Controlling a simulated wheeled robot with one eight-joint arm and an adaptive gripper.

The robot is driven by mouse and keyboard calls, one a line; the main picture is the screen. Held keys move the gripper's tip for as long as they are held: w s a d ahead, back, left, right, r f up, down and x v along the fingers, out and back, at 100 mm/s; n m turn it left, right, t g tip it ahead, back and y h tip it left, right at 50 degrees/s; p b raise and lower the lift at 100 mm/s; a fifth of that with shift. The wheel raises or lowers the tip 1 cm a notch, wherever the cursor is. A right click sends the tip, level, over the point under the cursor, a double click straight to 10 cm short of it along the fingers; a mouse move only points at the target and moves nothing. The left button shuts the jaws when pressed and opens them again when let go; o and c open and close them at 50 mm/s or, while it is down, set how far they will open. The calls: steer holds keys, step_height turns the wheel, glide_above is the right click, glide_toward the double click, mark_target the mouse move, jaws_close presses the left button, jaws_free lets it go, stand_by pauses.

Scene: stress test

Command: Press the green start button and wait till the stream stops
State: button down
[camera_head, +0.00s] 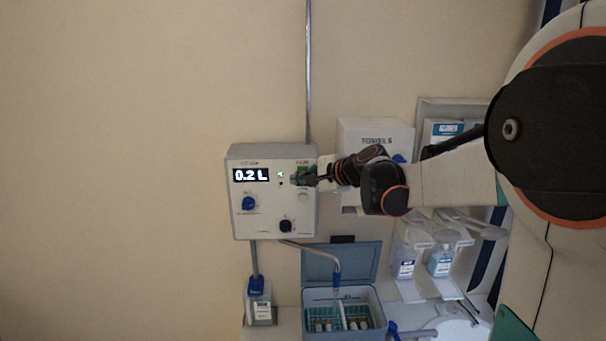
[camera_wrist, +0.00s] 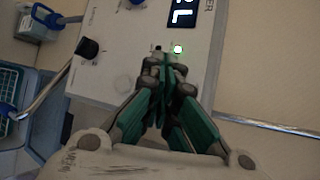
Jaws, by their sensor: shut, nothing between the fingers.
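A pale dispenser box (camera_head: 262,217) hangs on the wall; its lit display (camera_head: 251,175) reads 0.2 L. In the wrist view the box panel (camera_wrist: 118,52) fills the upper middle, with part of the display (camera_wrist: 182,14) and a small lit green-white lamp (camera_wrist: 178,48). My gripper (camera_head: 312,177) is shut and empty, its tips at the panel's right side by a green patch. The green start button is mostly hidden by the fingers, so contact is unclear. The spout (camera_head: 322,255) ends above an open blue box (camera_head: 344,296); a pale line below its tip may be the stream.
A blue knob (camera_head: 249,203) and a black knob (camera_head: 286,226) are on the panel. A towel dispenser (camera_head: 374,132) is right of the box, behind my arm. Bottles (camera_head: 405,268) hang lower right. The wall at left is clear.

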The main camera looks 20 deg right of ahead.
steer(key=s, duration=0.1)
steer(key=s+a, duration=0.1)
steer(key=s, duration=0.1)
steer(key=shift+s+a, duration=0.2)
stand_by(0.8)
